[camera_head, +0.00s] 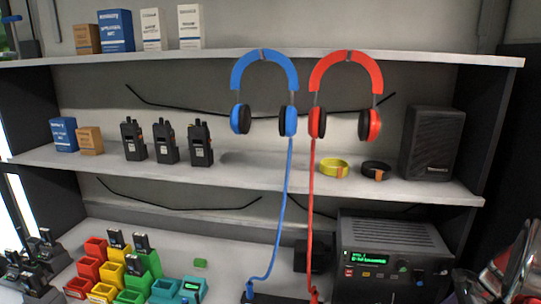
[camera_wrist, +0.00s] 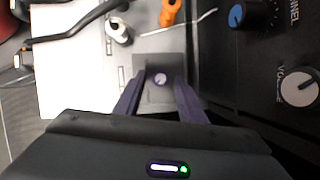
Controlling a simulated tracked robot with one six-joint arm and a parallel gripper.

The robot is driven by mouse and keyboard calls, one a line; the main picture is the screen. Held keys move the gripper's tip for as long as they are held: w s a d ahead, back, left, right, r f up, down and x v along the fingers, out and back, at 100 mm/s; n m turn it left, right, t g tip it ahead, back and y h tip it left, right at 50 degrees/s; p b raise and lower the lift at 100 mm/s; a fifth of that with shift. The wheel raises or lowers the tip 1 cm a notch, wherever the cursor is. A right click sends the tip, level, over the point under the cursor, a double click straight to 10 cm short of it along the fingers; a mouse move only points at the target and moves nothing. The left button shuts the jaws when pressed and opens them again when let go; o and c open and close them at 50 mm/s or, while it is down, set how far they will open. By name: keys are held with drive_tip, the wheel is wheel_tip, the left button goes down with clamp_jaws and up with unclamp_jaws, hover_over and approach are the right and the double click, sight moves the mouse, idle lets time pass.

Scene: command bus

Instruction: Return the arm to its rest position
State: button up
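My gripper (camera_wrist: 159,82) shows in the wrist view with its two dark purple fingers spread apart. Between and beyond the fingertips is a grey plate with a small round light knob (camera_wrist: 160,79). Nothing is visibly held, and I cannot tell whether the fingers touch the plate. In the head view I cannot make out my gripper; a cluttered red and grey shape is cut off at the lower right edge, and I cannot tell what it is.
A black radio unit (camera_head: 392,255) stands at the lower right, near a black speaker (camera_head: 432,143). Blue headphones (camera_head: 264,72) and red headphones (camera_head: 346,70) hang from the upper shelf (camera_head: 200,56), their cords running down. Coloured bins (camera_head: 92,248) stand lower left. A large knob (camera_wrist: 298,87) is at right.

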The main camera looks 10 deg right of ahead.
drive_tip(key=shift+r, duration=0.15)
wheel_tip(320, 180, up, 9)
wheel_tip(320, 180, down, 9)
drive_tip(key=shift+f, duration=0.2)
drive_tip(key=m, duration=0.2)
drive_tip(key=m+t+h, duration=0.1)
drive_tip(key=m, duration=0.1)
drive_tip(key=shift+s+a+r, duration=0.1)
drive_tip(key=shift+s+a, duration=0.05)
drive_tip(key=m+h, duration=0.1)
drive_tip(key=m, duration=0.1)
drive_tip(key=m+t+h, duration=0.1)
drive_tip(key=m, duration=0.2)
drive_tip(key=shift+s+a, duration=0.1)
drive_tip(key=shift+a, duration=0.1)
drive_tip(key=shift+s+r, duration=0.1)
drive_tip(key=shift+r, duration=0.15)
idle(0.5)
